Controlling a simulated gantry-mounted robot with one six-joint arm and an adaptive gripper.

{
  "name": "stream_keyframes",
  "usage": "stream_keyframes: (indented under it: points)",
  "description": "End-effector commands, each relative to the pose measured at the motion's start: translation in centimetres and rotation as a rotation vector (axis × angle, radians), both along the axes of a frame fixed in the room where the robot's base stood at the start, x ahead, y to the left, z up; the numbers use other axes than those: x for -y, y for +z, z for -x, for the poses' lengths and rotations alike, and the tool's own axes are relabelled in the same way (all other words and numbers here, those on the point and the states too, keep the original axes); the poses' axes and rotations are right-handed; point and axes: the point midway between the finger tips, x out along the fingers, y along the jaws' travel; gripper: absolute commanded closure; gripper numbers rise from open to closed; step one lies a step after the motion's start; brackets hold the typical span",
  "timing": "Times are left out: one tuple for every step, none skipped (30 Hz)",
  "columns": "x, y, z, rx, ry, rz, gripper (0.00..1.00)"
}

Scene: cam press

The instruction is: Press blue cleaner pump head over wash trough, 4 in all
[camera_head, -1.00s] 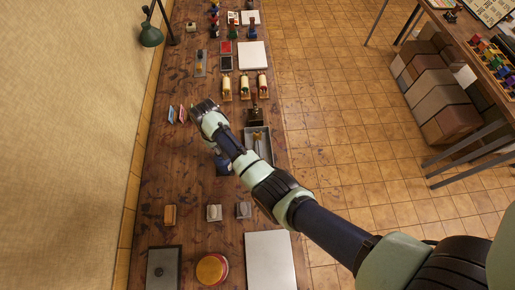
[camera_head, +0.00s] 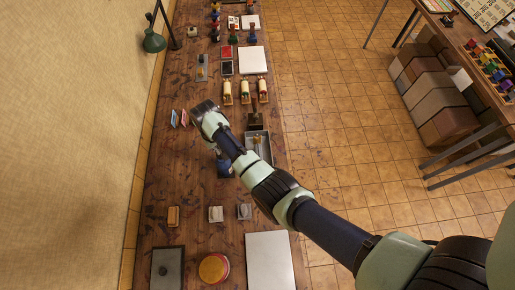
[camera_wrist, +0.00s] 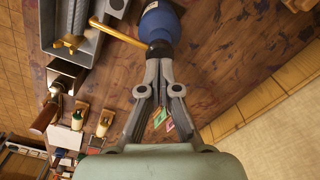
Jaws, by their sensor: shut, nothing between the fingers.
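The blue cleaner bottle (camera_wrist: 160,22) shows at the top of the wrist view, with a black pump head (camera_wrist: 160,46) and a long brass spout (camera_wrist: 120,32). The spout reaches left toward the grey wash trough (camera_wrist: 88,48). My gripper (camera_wrist: 160,62) is shut and empty, its fingertips right at the pump head. I cannot tell whether they touch it or whether the head is pushed down. In the head view the blue bottle (camera_head: 224,168) is partly hidden by my arm, left of the trough (camera_head: 249,133). My fingertips are hidden there.
A brass-coloured tool (camera_wrist: 70,42) lies in the trough. Small coloured cards (camera_head: 180,118) stand at the left. Blocks (camera_head: 216,214), a round red-rimmed pad (camera_head: 213,268) and a pale slab (camera_head: 268,262) lie nearer. The bench between is bare.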

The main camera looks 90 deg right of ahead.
Motion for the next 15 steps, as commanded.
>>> stream_keyframes:
  points:
    - [0.01,0.01,-0.01,0.000,0.000,0.000,1.00]
    - [0.01,0.01,-0.01,0.000,0.000,0.000,1.00]
    - [0.01,0.01,-0.01,0.000,0.000,0.000,1.00]
    - [0.01,0.01,-0.01,0.000,0.000,0.000,1.00]
    - [0.01,0.01,-0.01,0.000,0.000,0.000,1.00]
    - [0.01,0.01,-0.01,0.000,0.000,0.000,1.00]
    - [0.01,0.01,-0.01,0.000,0.000,0.000,1.00]
    - [0.01,-0.01,-0.01,0.000,0.000,0.000,1.00]
    - [0.01,-0.06,-0.01,0.000,0.000,0.000,1.00]
    - [0.01,-0.12,-0.01,0.000,0.000,0.000,1.00]
    - [0.01,-0.19,-0.01,0.000,0.000,0.000,1.00]
    - [0.01,-0.32,-0.01,0.000,0.000,0.000,1.00]
    - [0.01,-0.43,-0.01,0.000,0.000,0.000,1.00]
    - [0.00,-0.54,0.00,0.000,0.000,0.000,1.00]
    - [0.00,-0.70,0.00,0.000,0.000,0.000,1.00]
